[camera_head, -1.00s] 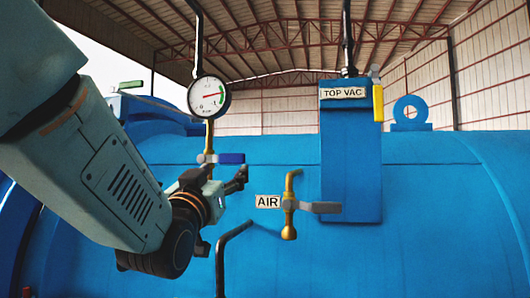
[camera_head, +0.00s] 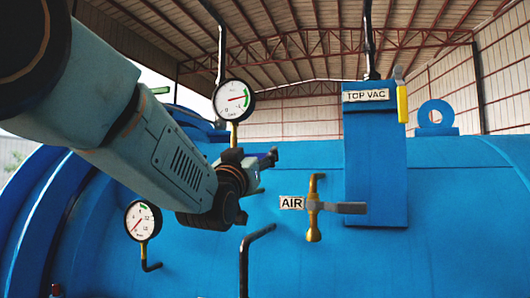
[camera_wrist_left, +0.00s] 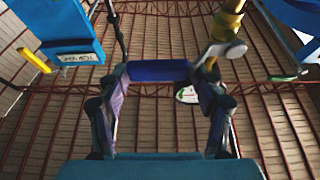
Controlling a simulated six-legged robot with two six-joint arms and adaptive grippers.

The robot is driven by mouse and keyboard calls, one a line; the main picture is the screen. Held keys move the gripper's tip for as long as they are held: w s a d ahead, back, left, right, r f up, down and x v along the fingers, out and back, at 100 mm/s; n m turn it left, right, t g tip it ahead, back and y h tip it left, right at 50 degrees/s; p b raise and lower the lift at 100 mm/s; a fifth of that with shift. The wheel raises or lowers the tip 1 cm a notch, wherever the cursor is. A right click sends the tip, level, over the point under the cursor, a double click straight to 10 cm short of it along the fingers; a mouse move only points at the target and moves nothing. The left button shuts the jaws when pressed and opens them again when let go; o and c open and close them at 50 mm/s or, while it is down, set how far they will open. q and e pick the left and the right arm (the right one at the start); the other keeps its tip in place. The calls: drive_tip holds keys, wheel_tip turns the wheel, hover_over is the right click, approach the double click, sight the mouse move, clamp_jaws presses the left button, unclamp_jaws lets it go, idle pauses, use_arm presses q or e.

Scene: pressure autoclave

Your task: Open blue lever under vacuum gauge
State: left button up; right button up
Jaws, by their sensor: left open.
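The vacuum gauge (camera_head: 234,100) is a round white dial on a brass pipe, left of the TOP VAC box. The blue lever (camera_wrist_left: 158,71) lies crosswise near the fingertips in the left wrist view, with its grey valve and brass pipe (camera_wrist_left: 229,22) at the right. In the head view my gripper largely hides the lever. My left gripper (camera_head: 264,163) is just below the gauge, at the lever. It is open, with one finger near each end of the lever in the wrist view (camera_wrist_left: 158,88). Contact cannot be told. My right gripper is not in view.
The AIR valve (camera_head: 314,207) with a grey handle is right of the gripper. A bent black pipe (camera_head: 244,262) stands below. A second gauge (camera_head: 143,220) is at lower left. The TOP VAC box (camera_head: 375,160) has a yellow lever (camera_head: 402,103).

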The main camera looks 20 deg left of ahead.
use_arm(q)
drive_tip(key=shift+w+d+r, duration=0.15)
drive_tip(key=shift+w+d, duration=0.1)
drive_tip(key=shift+w, duration=0.15)
drive_tip(key=shift+w+a, duration=0.25)
drive_tip(key=shift+w, duration=0.05)
drive_tip(key=shift+s, duration=0.15)
drive_tip(key=c, duration=0.3)
drive_tip(key=shift+d, duration=0.15)
drive_tip(key=shift+c, duration=0.6)
clamp_jaws()
drive_tip(key=shift+r, duration=0.15)
